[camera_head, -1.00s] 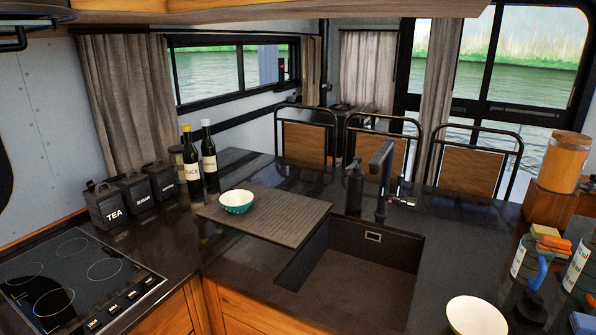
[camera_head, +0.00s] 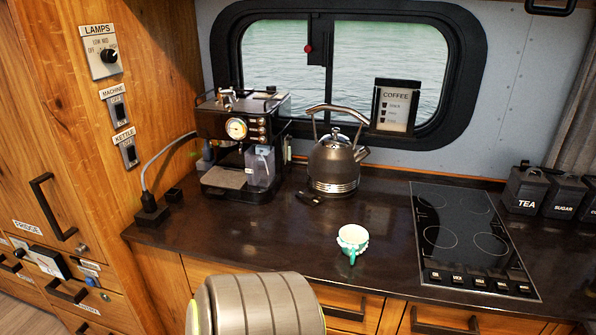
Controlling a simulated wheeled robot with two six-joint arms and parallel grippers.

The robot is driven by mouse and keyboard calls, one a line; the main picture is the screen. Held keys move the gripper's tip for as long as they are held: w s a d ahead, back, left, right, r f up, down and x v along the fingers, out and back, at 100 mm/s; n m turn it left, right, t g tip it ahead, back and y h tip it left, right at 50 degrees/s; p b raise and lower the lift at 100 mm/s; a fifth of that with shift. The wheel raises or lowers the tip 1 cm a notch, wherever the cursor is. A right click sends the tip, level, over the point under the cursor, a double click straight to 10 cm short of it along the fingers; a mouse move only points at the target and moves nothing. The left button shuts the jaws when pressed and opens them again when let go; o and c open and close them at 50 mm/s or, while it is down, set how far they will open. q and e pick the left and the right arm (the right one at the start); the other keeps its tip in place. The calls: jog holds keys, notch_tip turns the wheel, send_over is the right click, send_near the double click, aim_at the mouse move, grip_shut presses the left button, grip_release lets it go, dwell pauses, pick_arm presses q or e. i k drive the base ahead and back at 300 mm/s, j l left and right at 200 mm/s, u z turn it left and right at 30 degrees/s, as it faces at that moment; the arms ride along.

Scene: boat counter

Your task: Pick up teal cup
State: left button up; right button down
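A teal cup (camera_head: 352,240) with a pale inside and a scalloped-looking rim stands on the dark counter (camera_head: 290,234). It is near the front edge, left of the cooktop, and its handle points toward me. A rounded grey part of my own arm (camera_head: 258,306) rises at the bottom of the view, left of the cup and apart from it in the picture. Neither gripper's fingers show.
A kettle (camera_head: 335,165) stands behind the cup, and a coffee machine (camera_head: 240,140) is behind and left. The cooktop (camera_head: 470,240) lies to the right, with dark canisters (camera_head: 527,188) beyond it. The counter around the cup is mostly clear.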

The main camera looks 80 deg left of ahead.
aim_at(353, 240)
jog(key=u, duration=1.95)
jog(key=z, duration=2.65)
jog(key=u, duration=2.65)
jog(key=i+j+z, duration=0.15)
